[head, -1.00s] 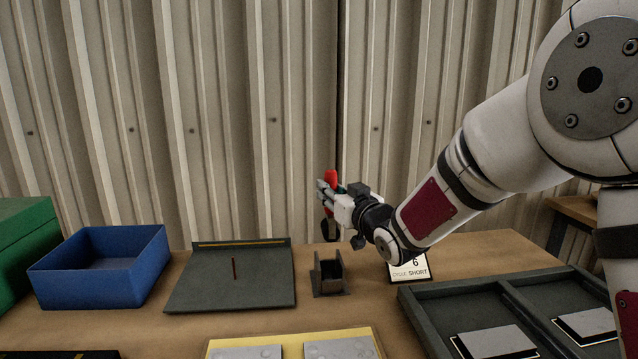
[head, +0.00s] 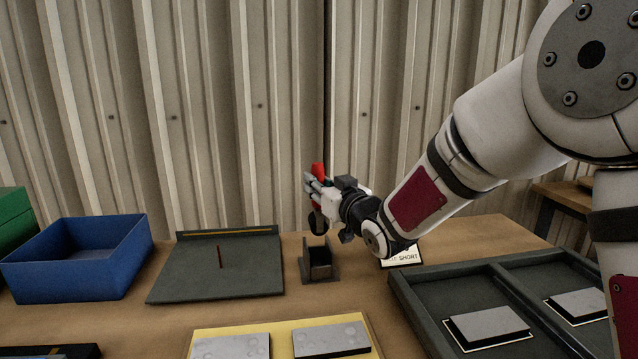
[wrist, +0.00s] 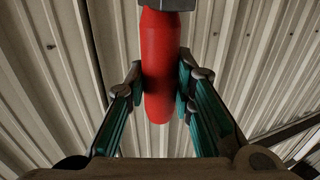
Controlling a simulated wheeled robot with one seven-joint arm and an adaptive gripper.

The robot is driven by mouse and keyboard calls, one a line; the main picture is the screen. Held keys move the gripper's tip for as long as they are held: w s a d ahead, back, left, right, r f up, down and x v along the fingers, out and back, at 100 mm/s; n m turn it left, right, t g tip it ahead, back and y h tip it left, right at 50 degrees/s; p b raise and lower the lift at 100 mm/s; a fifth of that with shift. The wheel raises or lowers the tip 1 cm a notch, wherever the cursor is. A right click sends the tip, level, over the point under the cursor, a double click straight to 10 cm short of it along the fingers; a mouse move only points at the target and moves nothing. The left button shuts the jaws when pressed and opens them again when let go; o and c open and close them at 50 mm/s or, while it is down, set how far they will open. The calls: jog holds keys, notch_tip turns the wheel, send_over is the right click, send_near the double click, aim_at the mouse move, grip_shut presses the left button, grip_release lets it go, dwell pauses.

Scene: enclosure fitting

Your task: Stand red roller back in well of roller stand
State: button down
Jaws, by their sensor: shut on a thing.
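The red roller (head: 318,171) is upright in my gripper (head: 313,187), its red handle up and its dark roller end (head: 318,222) hanging below. In the wrist view the red handle (wrist: 158,65) stands between both fingers (wrist: 160,85), which are shut on it; a grey part shows at the top edge. The roller stand (head: 319,263) is a small dark holder on the bench with an open well on top. In the head view the roller end shows just above the stand, apart from it. I cannot tell whether it is exactly over the well.
A dark board (head: 190,272) with a thin red upright peg and a blue bin (head: 80,275) stand to the left. A sign card (head: 402,258) is right of the stand, partly behind my arm. A dark divided tray (head: 425,320) and a yellow mat (head: 362,325) with grey plates lie in front.

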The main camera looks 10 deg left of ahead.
aim_at(323, 229)
jog(key=shift+f+b, duration=4.65)
jog(key=shift+f, duration=0.4)
jog(key=c, duration=1.3)
grip_release()
jog(key=shift+s, duration=0.1)
